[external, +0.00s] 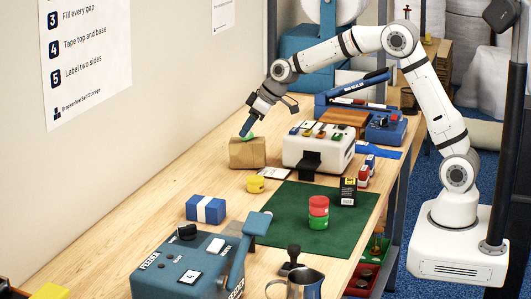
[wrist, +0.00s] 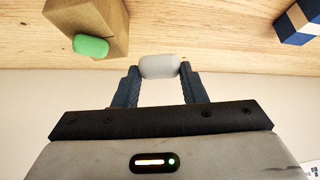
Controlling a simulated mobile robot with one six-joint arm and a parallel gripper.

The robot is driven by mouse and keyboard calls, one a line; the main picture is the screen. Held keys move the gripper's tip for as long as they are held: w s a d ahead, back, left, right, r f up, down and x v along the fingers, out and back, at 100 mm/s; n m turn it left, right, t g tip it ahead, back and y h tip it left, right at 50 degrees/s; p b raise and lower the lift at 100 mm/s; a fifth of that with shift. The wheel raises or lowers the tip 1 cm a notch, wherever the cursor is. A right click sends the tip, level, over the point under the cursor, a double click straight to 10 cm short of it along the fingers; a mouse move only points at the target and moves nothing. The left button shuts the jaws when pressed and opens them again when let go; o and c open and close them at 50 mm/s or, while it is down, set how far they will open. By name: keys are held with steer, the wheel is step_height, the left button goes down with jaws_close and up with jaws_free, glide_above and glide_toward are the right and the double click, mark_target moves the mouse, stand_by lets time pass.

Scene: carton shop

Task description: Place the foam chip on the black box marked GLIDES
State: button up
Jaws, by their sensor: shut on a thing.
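My gripper (external: 246,130) is over the brown paper box near the wall. In the wrist view my gripper (wrist: 158,70) is shut on a pale grey-white foam chip (wrist: 158,66), held between its fingertips. I cannot make out this chip in the external view.
Red and green round tins (external: 318,212) are stacked on the green mat (external: 285,215). A white machine (external: 318,150) stands between my gripper and the black box's side. A yellow tin (external: 255,184) and blue-white box (external: 206,209) stand nearer the camera.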

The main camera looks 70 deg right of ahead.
steer(key=s+a+r+n+g+y+b, duration=0.1)
steer(key=s+r+n+g+y+b, duration=0.15)
steer(key=s+n, duration=0.75)
steer(key=n+g+y+b, duration=0.3)
steer(key=n+g+b, duration=0.1)
steer(key=n, duration=0.2)
glide_above(347, 183)
steer(key=d, duration=0.2)
step_height(347, 183, down, 4)
steer(key=shift+s+d+r, duration=0.1)
steer(key=shift+d+r, duration=0.05)
steer(key=shift+r, duration=0.05)
steer(key=shift+f, duration=2.4)
steer(key=shift+f, duration=0.1)
steer(key=shift+f+b, duration=0.15)
steer(key=shift+b, duration=0.2)
steer(key=o, duration=0.9)
steer(key=shift+o, duration=0.2)
steer(key=shift+r, duration=0.25)
